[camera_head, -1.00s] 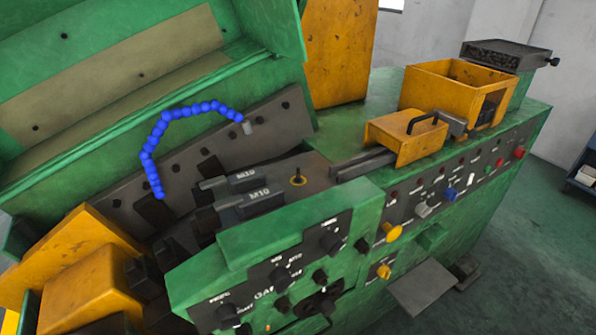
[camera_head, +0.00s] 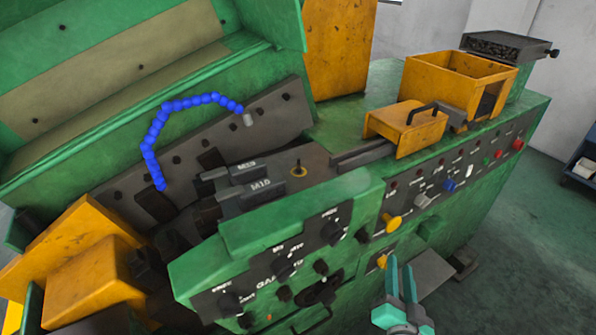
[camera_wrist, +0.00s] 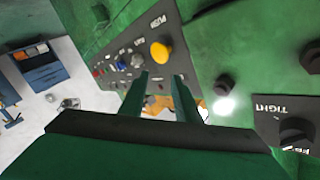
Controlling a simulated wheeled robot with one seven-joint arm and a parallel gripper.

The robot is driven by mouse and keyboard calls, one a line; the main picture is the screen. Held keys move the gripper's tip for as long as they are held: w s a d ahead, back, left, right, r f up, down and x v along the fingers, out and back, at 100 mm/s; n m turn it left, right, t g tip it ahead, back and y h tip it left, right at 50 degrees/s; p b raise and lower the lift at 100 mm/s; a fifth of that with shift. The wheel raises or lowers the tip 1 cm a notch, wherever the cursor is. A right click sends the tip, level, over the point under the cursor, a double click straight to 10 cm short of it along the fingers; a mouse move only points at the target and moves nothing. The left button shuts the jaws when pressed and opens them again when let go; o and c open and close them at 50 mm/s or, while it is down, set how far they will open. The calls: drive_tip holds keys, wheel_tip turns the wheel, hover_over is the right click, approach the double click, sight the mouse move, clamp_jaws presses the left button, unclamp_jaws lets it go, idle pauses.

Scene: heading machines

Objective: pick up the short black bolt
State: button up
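My gripper (camera_head: 400,268) shows at the bottom of the head view, in front of the machine's control side. Its two teal fingers are apart with nothing between them. In the wrist view the fingers (camera_wrist: 160,88) are also apart and point toward the green panel near a yellow push button (camera_wrist: 161,54). I cannot tell for sure which thing is the short black bolt. A dark bolt-like head (camera_wrist: 225,86) sticks out of the green panel in the wrist view, to the right of the fingers. A similar dark stub (camera_head: 362,236) shows on the panel in the head view.
The green machine (camera_head: 340,195) fills most of the head view. A yellow open box (camera_head: 440,90) and a yellow cover with a handle (camera_head: 400,125) stand on it. A blue segmented hose (camera_head: 150,140) arches at left. Floor (camera_head: 540,230) is free at right.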

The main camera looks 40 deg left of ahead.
drive_tip(key=w+a+r+n+g+y, duration=0.1)
drive_tip(key=a+r+n+g+y, duration=0.2)
drive_tip(key=r, duration=0.8)
drive_tip(key=w+a+r+n+g+y, duration=0.25)
drive_tip(key=r+n, duration=0.25)
drive_tip(key=r, duration=0.6)
drive_tip(key=n+g, duration=0.4)
drive_tip(key=n, duration=0.2)
approach(298, 165)
drive_tip(key=x, duration=0.2)
drive_tip(key=shift+a+g, duration=0.25)
drive_tip(key=shift+a, duration=0.05)
drive_tip(key=shift+w+d+x, duration=0.1)
drive_tip(key=shift+w+x, duration=0.05)
drive_tip(key=shift+x, duration=0.85)
drive_tip(key=shift+w+d+x, duration=0.1)
drive_tip(key=shift+w+x, duration=0.05)
drive_tip(key=shift+x, duration=0.85)
drive_tip(key=shift+w+d+x, duration=0.1)
drive_tip(key=shift+w+x, duration=0.05)
drive_tip(key=shift+x, duration=0.85)
clamp_jaws()
drive_tip(key=shift+s+a, duration=0.15)
drive_tip(key=shift+s, duration=0.1)
